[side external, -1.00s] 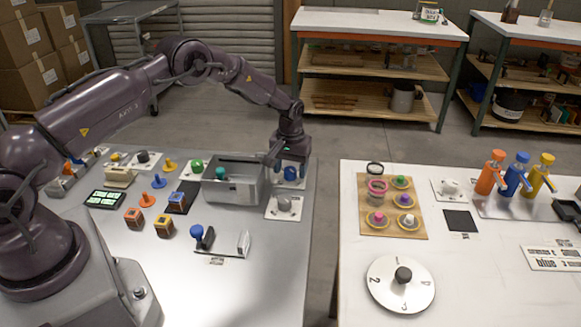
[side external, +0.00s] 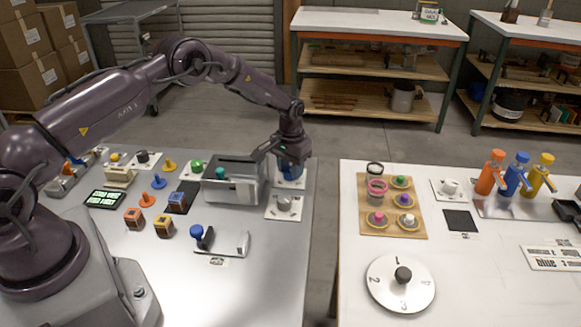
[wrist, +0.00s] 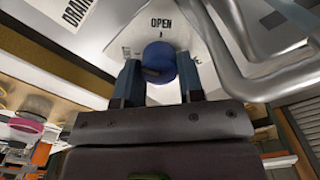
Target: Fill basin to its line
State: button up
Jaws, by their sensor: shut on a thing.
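The basin (side external: 215,193) is a grey metal tub on the left table. I cannot see its fill line or any liquid level. Just to its right, my gripper (side external: 290,170) points down at a blue knob. In the wrist view the blue knob (wrist: 159,62) sits on a white plate marked OPEN, between the two fingers of my gripper (wrist: 158,75). The gripper is shut on the knob. In the side view the knob is mostly hidden by the fingers.
A grey knob on a white plate (side external: 284,204) stands just in front of my gripper. A blue-handled tool (side external: 203,236), small coloured pieces and a display (side external: 105,198) share the left table. A gap separates it from the right table with its dial (side external: 400,284).

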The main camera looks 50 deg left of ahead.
jog(key=o, duration=0.9)
notch_tip(320, 180, up, 13)
dwell(0.4)
